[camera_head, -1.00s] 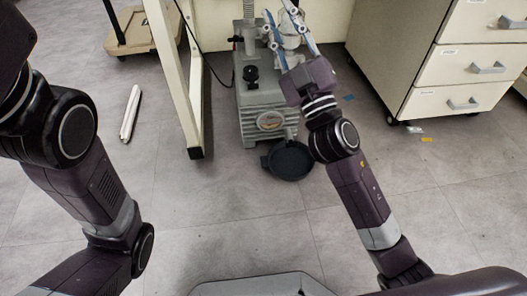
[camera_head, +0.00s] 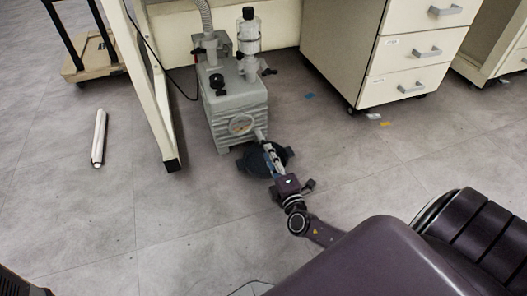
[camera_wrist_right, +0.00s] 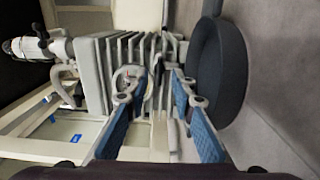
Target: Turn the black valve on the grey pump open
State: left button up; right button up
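The grey pump (camera_head: 234,108) stands on the floor. A black knob (camera_head: 217,83) is on its top, and a small black lever (camera_head: 268,72) sticks out right beside the clear cylinder. I cannot tell which one the task calls the valve. My right gripper (camera_head: 265,142) is low in front of the pump's round gauge, above the black pan. In the right wrist view the pump (camera_wrist_right: 112,60) appears sideways. The blue-padded fingers (camera_wrist_right: 160,88) are apart with nothing held between them. A black lever (camera_wrist_right: 40,30) shows at upper left. My left gripper is out of view.
A round black pan (camera_head: 250,163) lies at the pump's front. A table leg (camera_head: 152,95) stands left of the pump and a drawer cabinet (camera_head: 385,55) to its right. A white bar (camera_head: 99,138) lies on the floor at left.

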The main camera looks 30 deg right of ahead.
aim_at(264, 144)
jog(key=b+x, duration=0.1)
jog(key=x, duration=0.2)
jog(key=shift+w, duration=0.15)
jog(key=shift+c, duration=0.3)
grip_shut()
